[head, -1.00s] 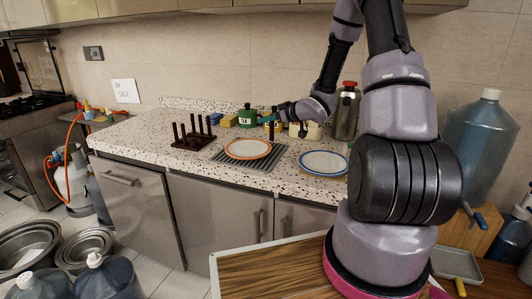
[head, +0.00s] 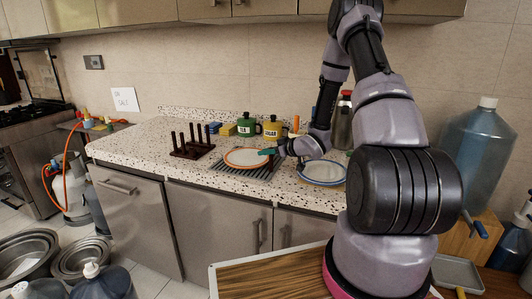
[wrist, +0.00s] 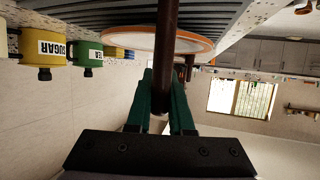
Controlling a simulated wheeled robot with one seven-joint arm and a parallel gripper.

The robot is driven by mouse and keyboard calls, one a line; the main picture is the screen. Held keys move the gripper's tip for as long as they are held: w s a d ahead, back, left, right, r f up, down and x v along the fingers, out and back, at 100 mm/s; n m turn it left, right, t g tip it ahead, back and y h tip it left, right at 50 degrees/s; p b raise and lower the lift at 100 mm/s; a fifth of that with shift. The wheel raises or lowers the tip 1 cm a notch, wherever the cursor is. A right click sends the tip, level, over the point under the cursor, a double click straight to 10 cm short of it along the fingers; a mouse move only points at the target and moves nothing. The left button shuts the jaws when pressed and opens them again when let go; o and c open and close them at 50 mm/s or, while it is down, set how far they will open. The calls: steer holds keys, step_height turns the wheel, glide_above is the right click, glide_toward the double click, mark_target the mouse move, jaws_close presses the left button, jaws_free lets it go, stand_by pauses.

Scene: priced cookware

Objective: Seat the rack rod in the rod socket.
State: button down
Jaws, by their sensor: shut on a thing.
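My gripper (head: 268,151) is above the back right of the orange-rimmed plate in the head view. In the wrist view its green fingers (wrist: 160,105) are shut on a dark brown rod (wrist: 167,45), the rack rod, which crosses in front of the plate. I cannot make out the held rod in the head view. The dark brown rack (head: 191,153) with several upright rods stands on the counter left of my gripper, apart from it. Some brown rods (wrist: 188,62) also show beyond the held one in the wrist view. I cannot make out the rod socket.
The orange-rimmed plate (head: 232,158) lies on a striped grey mat (head: 262,174). A blue-rimmed plate (head: 322,173) is to the right. The green tea canister (head: 247,127) and yellow sugar canister (head: 272,128) stand behind. Counter between rack and front edge is clear.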

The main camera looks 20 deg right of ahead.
steer(key=c, duration=0.8)
jaws_free()
steer(key=shift+f, duration=0.15)
